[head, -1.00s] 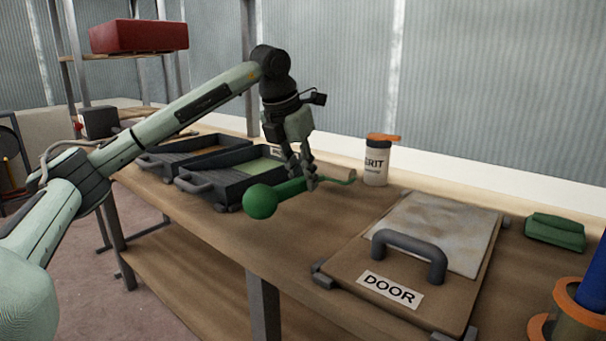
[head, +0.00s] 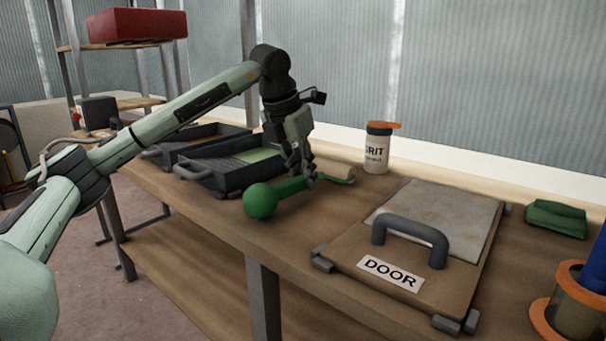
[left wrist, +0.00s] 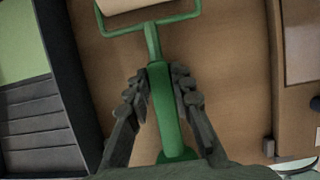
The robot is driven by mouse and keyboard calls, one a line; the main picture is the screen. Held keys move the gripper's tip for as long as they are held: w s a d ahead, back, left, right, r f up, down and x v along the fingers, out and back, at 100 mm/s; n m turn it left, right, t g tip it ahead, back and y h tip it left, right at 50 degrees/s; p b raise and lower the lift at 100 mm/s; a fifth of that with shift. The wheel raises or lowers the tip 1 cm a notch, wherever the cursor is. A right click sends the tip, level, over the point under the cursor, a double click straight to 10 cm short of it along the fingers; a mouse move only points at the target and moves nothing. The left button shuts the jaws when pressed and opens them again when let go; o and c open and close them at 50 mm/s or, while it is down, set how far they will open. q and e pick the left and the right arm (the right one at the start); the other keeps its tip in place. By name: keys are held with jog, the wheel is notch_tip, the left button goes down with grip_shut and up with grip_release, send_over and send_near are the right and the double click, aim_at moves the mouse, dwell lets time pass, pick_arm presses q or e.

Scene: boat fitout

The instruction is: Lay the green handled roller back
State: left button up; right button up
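The green handled roller (head: 262,201) has a round knob at its near end, a green wire frame and a pale sleeve. It lies roughly level at the table's front edge, right of the paint trays; I cannot tell whether it touches the tabletop. My left gripper (head: 305,180) points down with its fingers on both sides of the handle, closed around it. In the left wrist view the green handle (left wrist: 163,100) runs between the fingers (left wrist: 160,95), with the frame and sleeve (left wrist: 130,6) beyond. My right gripper is not in view.
Two dark paint trays (head: 212,177) stand to the left, the nearer with a green lining. A GRIT bottle (head: 377,150) stands behind. A DOOR panel (head: 345,258) with a grey handle lies to the right, near a green cloth (head: 556,219). Bare table lies between roller and panel.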

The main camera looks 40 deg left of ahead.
pick_arm(q)
jog(key=o, duration=0.5)
jog(key=shift+r, duration=0.1)
jog(key=v, duration=1.2)
